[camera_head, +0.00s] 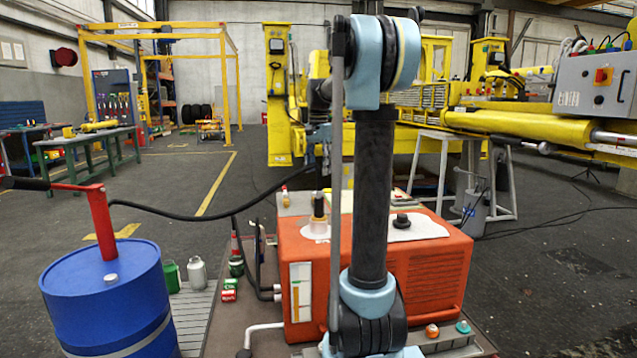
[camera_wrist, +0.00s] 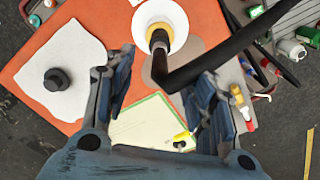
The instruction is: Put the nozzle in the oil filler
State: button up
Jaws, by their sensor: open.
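The nozzle (camera_head: 319,206) is a dark upright cylinder at the end of a black hose. It stands at the oil filler (camera_head: 316,231), a white funnel-shaped collar on top of the orange unit. In the wrist view the dark nozzle end (camera_wrist: 159,40) lies over the yellow-lined mouth of the white filler (camera_wrist: 177,12); how deep it sits cannot be told. My gripper (camera_wrist: 158,76) is open and empty, its two fingers apart on either side of the hose bend. In the head view my gripper (camera_head: 323,160) is just above the nozzle, partly hidden by my arm.
The black hose (camera_head: 190,217) runs from the red hand pump (camera_head: 103,222) on the blue drum (camera_head: 110,300) to the nozzle. A black cap (camera_wrist: 57,80) sits on a white patch of the orange unit (camera_head: 430,275). Small cans stand left of the unit. Open floor lies behind.

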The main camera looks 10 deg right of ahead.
jog(key=shift+r, duration=1.4)
jog(key=s+f+n, duration=0.2)
jog(key=s+f, duration=0.2)
jog(key=s, duration=0.3)
jog(key=s+f+n+t, duration=0.1)
jog(key=s+f, duration=0.2)
jog(key=s, duration=0.5)
jog(key=s+f+n, duration=0.2)
jog(key=s+f, duration=0.2)
jog(key=s, duration=0.3)
jog(key=s+f+n+t, duration=0.1)
jog(key=s+f+n, duration=0.3)
jog(key=s+f, duration=1.1)
notch_tip(320, 180, down, 2)
